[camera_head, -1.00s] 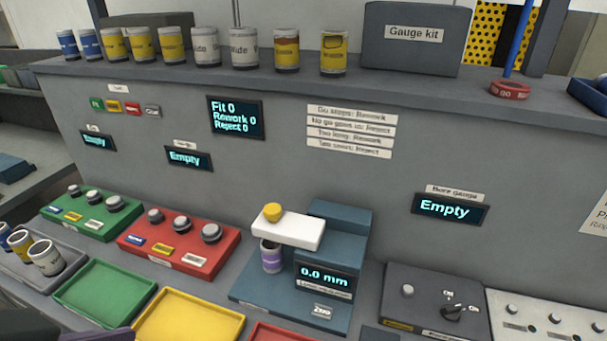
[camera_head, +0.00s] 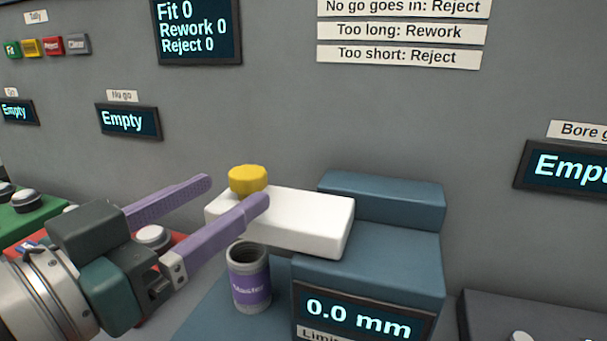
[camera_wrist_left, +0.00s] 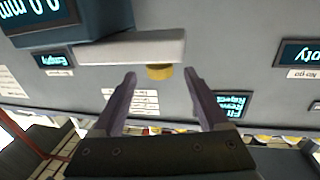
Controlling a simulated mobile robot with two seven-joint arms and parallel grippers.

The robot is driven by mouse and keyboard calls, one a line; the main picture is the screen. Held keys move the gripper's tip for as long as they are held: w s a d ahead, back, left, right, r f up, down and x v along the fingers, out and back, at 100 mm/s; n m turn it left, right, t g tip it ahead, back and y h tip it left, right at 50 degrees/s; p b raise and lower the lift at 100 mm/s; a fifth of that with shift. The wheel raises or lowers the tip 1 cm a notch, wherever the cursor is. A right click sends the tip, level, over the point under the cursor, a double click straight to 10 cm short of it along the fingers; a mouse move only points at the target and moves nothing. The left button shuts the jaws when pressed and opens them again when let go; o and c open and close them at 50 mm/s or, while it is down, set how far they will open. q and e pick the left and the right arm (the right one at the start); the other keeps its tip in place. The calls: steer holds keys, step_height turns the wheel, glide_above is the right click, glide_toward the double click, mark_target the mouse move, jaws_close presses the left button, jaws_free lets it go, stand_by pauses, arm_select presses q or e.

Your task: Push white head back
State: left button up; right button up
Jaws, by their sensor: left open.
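The white head (camera_head: 310,222) is a flat white block with a yellow knob (camera_head: 248,180) on its left end. It reaches out from the blue gauge stand (camera_head: 400,255), whose display reads 0.0 mm. A cylinder with a purple "Master" label (camera_head: 250,285) stands upright below the head's left end. My left gripper (camera_head: 238,192) is open, its purple fingers at the head's left end by the knob; contact is unclear. In the left wrist view the white head (camera_wrist_left: 135,50) and yellow knob (camera_wrist_left: 160,72) show beyond and between the open fingers (camera_wrist_left: 165,82). My right gripper is not in view.
A grey wall panel behind carries tally, no go and bore gauge displays (camera_head: 128,120). A red block (camera_head: 165,240) with grey knobs is partly behind my left gripper. A dark box (camera_head: 535,320) stands at the lower right.

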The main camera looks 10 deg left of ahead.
mark_target(268, 186)
arm_select(q)
steer(key=x, duration=0.8)
steer(key=shift+b, duration=0.3)
steer(key=shift+c, duration=0.2)
jaws_close()
steer(key=shift+d, duration=0.1)
stand_by(0.7)
